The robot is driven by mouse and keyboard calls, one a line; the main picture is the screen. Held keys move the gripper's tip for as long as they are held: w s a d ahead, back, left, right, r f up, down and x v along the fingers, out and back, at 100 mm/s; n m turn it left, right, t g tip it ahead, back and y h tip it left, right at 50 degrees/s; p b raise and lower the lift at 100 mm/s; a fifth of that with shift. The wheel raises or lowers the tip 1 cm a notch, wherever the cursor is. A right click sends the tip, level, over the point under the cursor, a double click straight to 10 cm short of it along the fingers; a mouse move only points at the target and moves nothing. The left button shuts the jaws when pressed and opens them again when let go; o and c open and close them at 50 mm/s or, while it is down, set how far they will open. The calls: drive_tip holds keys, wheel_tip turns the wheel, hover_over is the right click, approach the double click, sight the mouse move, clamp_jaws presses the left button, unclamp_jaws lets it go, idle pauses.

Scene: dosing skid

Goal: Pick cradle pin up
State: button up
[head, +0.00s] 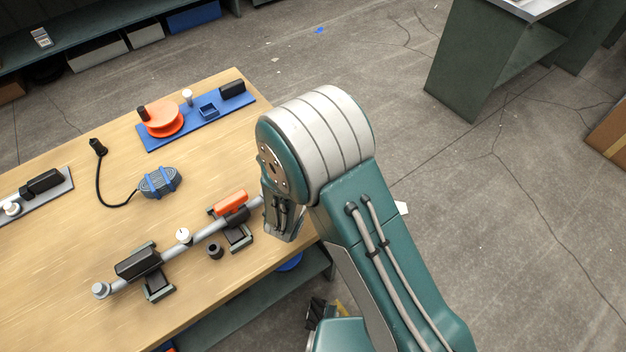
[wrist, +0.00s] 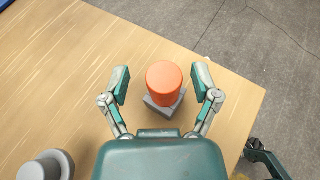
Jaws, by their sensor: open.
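An orange cylinder, which I take to be the cradle pin (wrist: 164,80), stands upright on a grey square block (wrist: 158,107) near the table corner in the wrist view. My gripper (wrist: 161,84) is open, with one finger on each side of the orange cylinder. A gap shows on both sides, so neither finger touches it. How far down the fingertips reach I cannot tell. In the head view my gripper (head: 284,222) is partly seen below my wrist at the table's right edge. The orange cylinder is hidden there behind my arm.
A grey pipe (head: 205,233) with dark clamps and an orange block (head: 230,202) lies left of my gripper. A grey round part (wrist: 45,166) shows lower left in the wrist view. The wooden table (head: 90,220) has clear patches.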

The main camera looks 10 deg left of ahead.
drive_tip(key=c, duration=0.8)
drive_tip(key=shift+d, duration=0.25)
clamp_jaws()
drive_tip(key=shift+a, duration=0.1)
drive_tip(key=shift+r, duration=0.15)
